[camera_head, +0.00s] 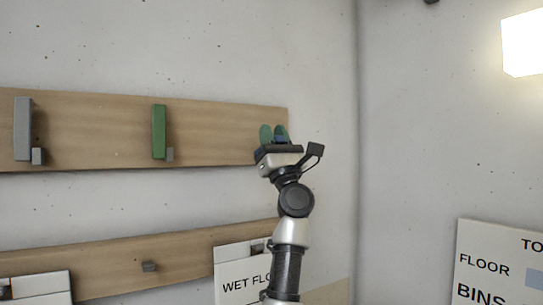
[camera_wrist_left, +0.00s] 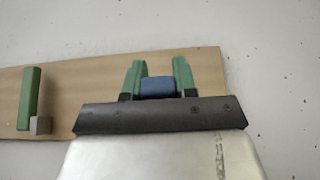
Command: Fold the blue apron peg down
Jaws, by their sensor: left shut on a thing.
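The blue apron peg (camera_wrist_left: 157,88) is at the right end of the upper wooden rail (camera_wrist_left: 75,88). My left gripper (camera_wrist_left: 158,70) is shut on it, with one green finger on each side. Only a short blue block shows between the fingers; the rest is hidden behind the gripper body, so I cannot tell how far the peg is tilted. In the head view my left gripper (camera_head: 273,132) is at the rail's right end, and a little of the blue peg (camera_head: 281,140) shows. My right gripper is not in view.
A green peg (camera_head: 158,132) and a grey peg (camera_head: 23,129) stand upright on the same rail, to the left. A lower rail (camera_head: 110,268) carries a small grey hook (camera_head: 149,266) and a "WET FLO…" sign (camera_head: 240,283). The wall corner is close on the right.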

